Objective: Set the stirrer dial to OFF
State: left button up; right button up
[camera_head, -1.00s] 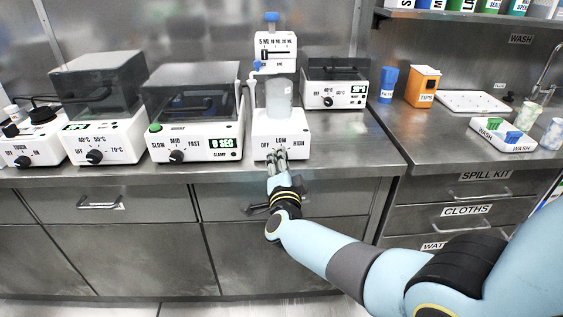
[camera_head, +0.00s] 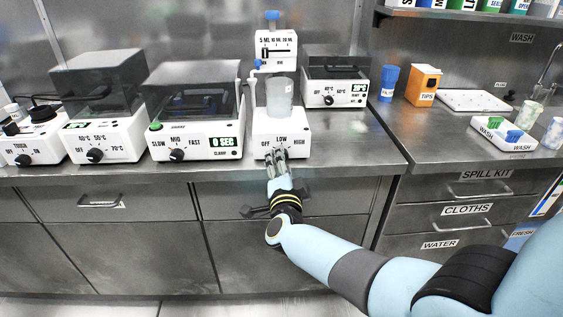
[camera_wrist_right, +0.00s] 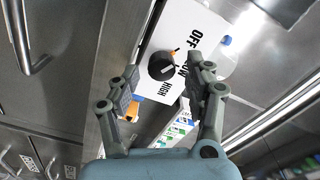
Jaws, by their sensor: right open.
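The stirrer (camera_head: 262,141) is a white unit on the bench with a clear beaker (camera_head: 279,98) on top. Its front carries the labels OFF, LOW and HIGH. In the head view my right gripper (camera_head: 276,153) is in front of its front panel and largely hides the dial. In the right wrist view the round black dial (camera_wrist_right: 160,66) shows beyond the open, empty fingers of my right gripper (camera_wrist_right: 163,91). The dial has a pale mark and an orange spot at its edge; which label it points at I cannot tell. My left gripper is not in view.
A shaker (camera_head: 196,142) with a dark lid stands left of the stirrer, and a smaller lidded heater (camera_head: 335,96) stands behind on the right. Drawer handles (camera_head: 100,203) stick out below the bench edge. The bench top right of the stirrer is clear.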

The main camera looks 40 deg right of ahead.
jog(key=v, duration=0.7)
dwell(0.4)
jog(key=s+a+f+n+g+y+b, duration=0.1)
jog(key=s+f+n+g+y, duration=0.4)
jog(key=s+f, duration=0.8)
jog(key=s+a+f+n+g+y+b, duration=0.15)
jog(key=s+f+n, duration=0.55)
jog(key=s+f, duration=0.7)
jog(key=s+d+f+n+g+y, duration=0.1)
jog(key=s+f+n+g, duration=0.2)
jog(key=s, duration=0.7)
jog(key=s+d+f+n+g+y, duration=0.1)
jog(key=s+f+n+g, duration=0.3)
jog(key=s+f, duration=0.4)
jog(key=s+g, duration=0.1)
jog(key=s, duration=0.2)
jog(key=shift+s+f, duration=0.1)
